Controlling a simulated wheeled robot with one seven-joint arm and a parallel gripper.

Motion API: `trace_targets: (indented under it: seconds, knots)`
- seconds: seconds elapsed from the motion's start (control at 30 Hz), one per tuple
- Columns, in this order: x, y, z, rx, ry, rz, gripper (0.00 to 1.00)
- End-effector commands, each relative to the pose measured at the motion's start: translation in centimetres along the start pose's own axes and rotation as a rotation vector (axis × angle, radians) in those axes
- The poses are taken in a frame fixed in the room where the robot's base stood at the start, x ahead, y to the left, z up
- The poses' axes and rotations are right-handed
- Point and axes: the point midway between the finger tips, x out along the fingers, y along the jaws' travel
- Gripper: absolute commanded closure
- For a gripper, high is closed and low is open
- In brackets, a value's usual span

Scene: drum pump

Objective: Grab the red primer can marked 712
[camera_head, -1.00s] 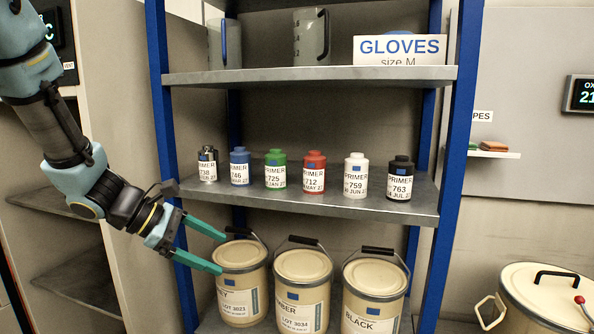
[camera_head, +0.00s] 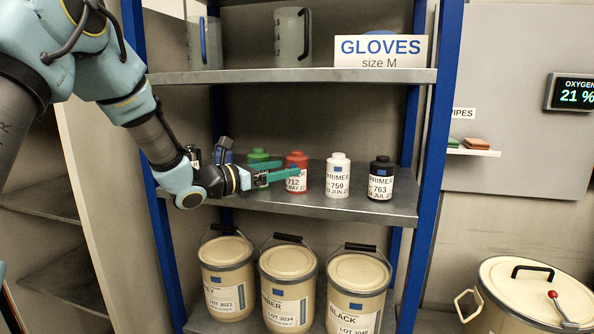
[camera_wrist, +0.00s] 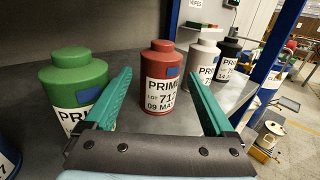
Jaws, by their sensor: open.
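The red primer can (camera_head: 296,172) marked 712 stands upright on the middle shelf, between the green can and the white can. In the wrist view the red can (camera_wrist: 160,78) is ahead, with its label facing me. My gripper (camera_head: 280,174) is open at shelf height, its green fingers pointing toward the red can. In the wrist view my gripper (camera_wrist: 165,85) has one finger on each side of the line to the can. The can appears at or just beyond the fingertips; I cannot tell whether they touch it.
The green can (camera_wrist: 75,82) is close beside the left finger. The white can (camera_head: 338,176) and black can (camera_head: 380,178) stand to the right. The upper shelf (camera_head: 290,76) is overhead; lidded buckets (camera_head: 288,262) stand below.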

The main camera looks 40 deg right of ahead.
Motion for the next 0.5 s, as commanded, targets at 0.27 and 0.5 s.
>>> trace_targets:
  seconds: [0.27,0.5]
  knots:
    - [3.5,-0.1,0.4,-0.001,0.001,-0.003,0.11]
    - [5.1,-0.1,0.0,0.0,0.001,0.0,0.11]
